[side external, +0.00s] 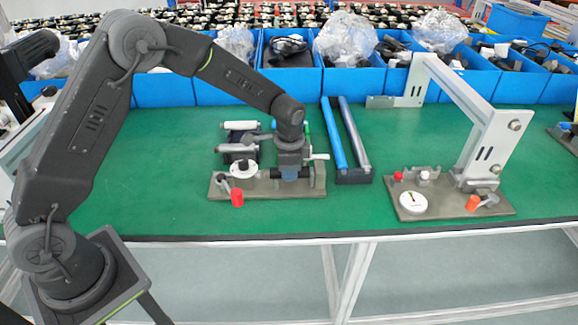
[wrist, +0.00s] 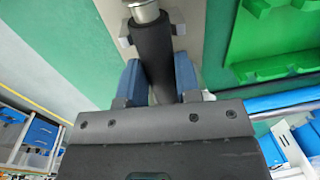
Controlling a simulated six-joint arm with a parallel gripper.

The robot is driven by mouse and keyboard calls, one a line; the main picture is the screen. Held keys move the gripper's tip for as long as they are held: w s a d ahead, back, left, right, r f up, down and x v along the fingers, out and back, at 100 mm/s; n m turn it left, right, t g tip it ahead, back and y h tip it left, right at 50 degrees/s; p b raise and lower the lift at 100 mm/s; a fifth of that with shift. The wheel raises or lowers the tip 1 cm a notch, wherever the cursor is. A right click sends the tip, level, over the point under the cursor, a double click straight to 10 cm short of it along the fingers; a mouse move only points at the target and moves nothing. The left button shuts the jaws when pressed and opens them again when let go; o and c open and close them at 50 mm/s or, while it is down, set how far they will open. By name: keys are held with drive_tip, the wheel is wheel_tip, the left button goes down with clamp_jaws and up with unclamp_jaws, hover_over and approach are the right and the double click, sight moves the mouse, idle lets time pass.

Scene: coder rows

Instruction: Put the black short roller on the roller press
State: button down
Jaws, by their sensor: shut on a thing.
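The black short roller (wrist: 152,45) is between the two blue fingers of my gripper (wrist: 157,82) in the wrist view. Its shiny metal end sticks out at the top of that picture. My gripper (side external: 290,174) is shut on it and points down over the right part of a grey base plate with fittings (side external: 222,190), which looks like the roller press, in the side external view. The plate also shows behind the roller in the wrist view (wrist: 188,14). I cannot tell whether the roller touches the press; my gripper hides most of it in the side external view.
A rack with a white roller (side external: 240,125) stands behind the press. A tray with long blue (side external: 333,135) and silver (side external: 354,135) rollers lies to the right. Another grey fixture (side external: 455,205) stands farther right. Blue bins (side external: 292,83) line the back. Green mat (side external: 150,165) is clear at left.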

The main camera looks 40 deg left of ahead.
drive_tip(key=shift+f, duration=0.2)
idle(0.4)
drive_tip(key=c, duration=0.8)
unclamp_jaws()
drive_tip(key=shift+o, duration=0.2)
wheel_tip(320, 180, up, 14)
drive_tip(key=d, duration=0.1)
drive_tip(key=shift+s, duration=0.45)
drive_tip(key=s+a+r+n+t, duration=0.1)
drive_tip(key=s+r+n+t, duration=0.3)
drive_tip(key=s, duration=0.6)
drive_tip(key=s+a+r+n+g, duration=0.1)
drive_tip(key=s+r+n, duration=0.1)
drive_tip(key=s+r, duration=0.55)
drive_tip(key=s+f+n+t, duration=0.1)
drive_tip(key=s+f+n, duration=0.2)
drive_tip(key=s, duration=0.7)
drive_tip(key=shift+a+f+t+h, duration=0.25)
drive_tip(key=shift+a+t+h, duration=0.1)
drive_tip(key=shift+t+h, duration=0.05)
